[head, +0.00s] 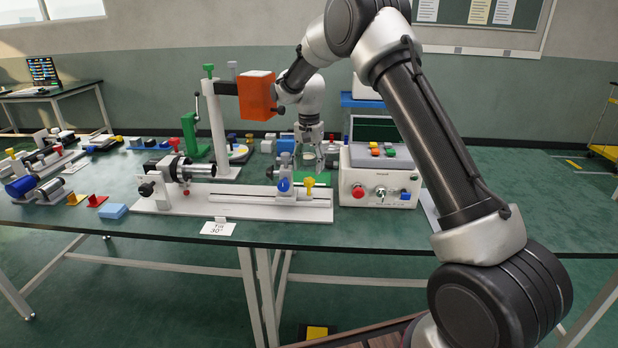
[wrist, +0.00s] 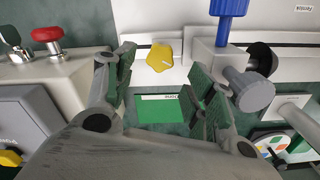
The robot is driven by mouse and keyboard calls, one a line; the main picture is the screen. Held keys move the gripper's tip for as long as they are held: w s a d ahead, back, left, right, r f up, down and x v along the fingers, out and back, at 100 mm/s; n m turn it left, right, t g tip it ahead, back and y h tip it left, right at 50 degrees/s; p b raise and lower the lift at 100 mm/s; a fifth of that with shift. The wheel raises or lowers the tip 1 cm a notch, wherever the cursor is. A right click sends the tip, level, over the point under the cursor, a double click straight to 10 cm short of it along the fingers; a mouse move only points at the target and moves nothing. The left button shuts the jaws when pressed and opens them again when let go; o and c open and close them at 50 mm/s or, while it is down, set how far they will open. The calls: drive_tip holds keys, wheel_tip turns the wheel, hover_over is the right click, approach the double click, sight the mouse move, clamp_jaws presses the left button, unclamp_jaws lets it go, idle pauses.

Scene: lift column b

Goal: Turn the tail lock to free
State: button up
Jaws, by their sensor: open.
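A yellow star-shaped knob (head: 309,184) stands at the right part of a white rail fixture (head: 165,197). In the wrist view the yellow knob (wrist: 160,58) shows between and just beyond my fingertips, with a pale line on its face. Beside it is the tailstock with a blue part (head: 284,184); the wrist view shows its blue knob (wrist: 229,12) and a grey round knob (wrist: 252,90). No label shows which knob is the tail lock. My gripper (head: 318,160) is open and empty, pointing down behind the fixture. In the wrist view its fingers (wrist: 162,82) are spread apart.
A white control box (head: 362,190) with a red button stands right of the fixture. A green card (wrist: 165,108) lies below my fingers. An orange block (head: 257,95) on a white post stands behind, left of my arm. A sign (head: 218,228) lies at the table's front edge.

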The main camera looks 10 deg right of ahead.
sight(309, 179)
wheel_tip(309, 179, down, 5)
drive_tip(key=shift+f, duration=0.1)
drive_tip(key=shift+c, duration=0.5)
drive_tip(key=c, duration=0.9)
